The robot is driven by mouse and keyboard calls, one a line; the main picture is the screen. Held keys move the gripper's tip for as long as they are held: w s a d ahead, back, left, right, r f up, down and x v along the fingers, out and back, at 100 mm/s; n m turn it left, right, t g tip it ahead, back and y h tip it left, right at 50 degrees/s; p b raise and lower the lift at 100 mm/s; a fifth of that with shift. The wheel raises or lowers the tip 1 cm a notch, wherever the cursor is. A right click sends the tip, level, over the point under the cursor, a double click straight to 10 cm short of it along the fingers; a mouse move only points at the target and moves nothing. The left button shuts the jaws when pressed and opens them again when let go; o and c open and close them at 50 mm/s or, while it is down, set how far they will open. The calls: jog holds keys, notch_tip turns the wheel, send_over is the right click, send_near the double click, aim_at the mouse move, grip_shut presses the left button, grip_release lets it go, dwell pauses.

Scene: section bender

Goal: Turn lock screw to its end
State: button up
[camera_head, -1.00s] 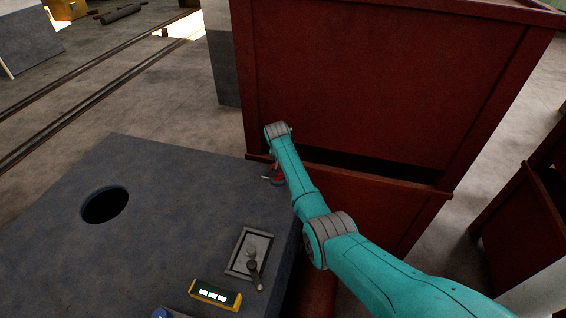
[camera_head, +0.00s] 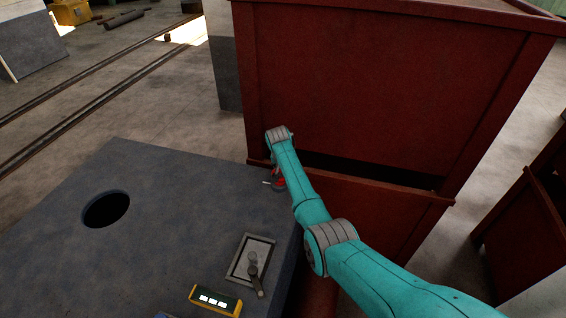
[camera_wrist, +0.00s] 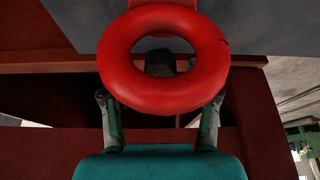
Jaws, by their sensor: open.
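A red ring (camera_wrist: 118,82), which looks like the handle of the lock screw, fills the upper middle of the wrist view. A dark round part (camera_wrist: 160,62) shows through its hole. In the head view a small red part (camera_head: 280,181) shows at the grey block's far right corner, partly hidden by my arm. My gripper (camera_wrist: 160,97) is open, with one finger at each side of the ring's lower half. The ring overlaps the space between the fingers; I cannot tell whether they touch it.
The grey block (camera_head: 170,230) has a round hole (camera_head: 106,208), a lever on a plate (camera_head: 255,270) and a yellow-edged display (camera_head: 214,300). A large red bin (camera_head: 370,90) stands close behind my arm. Open floor lies to the left.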

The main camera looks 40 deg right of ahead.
jog(key=v, duration=1.1)
jog(key=shift+r, duration=0.2)
jog(key=shift+a, duration=0.1)
jog(key=shift+s, duration=0.1)
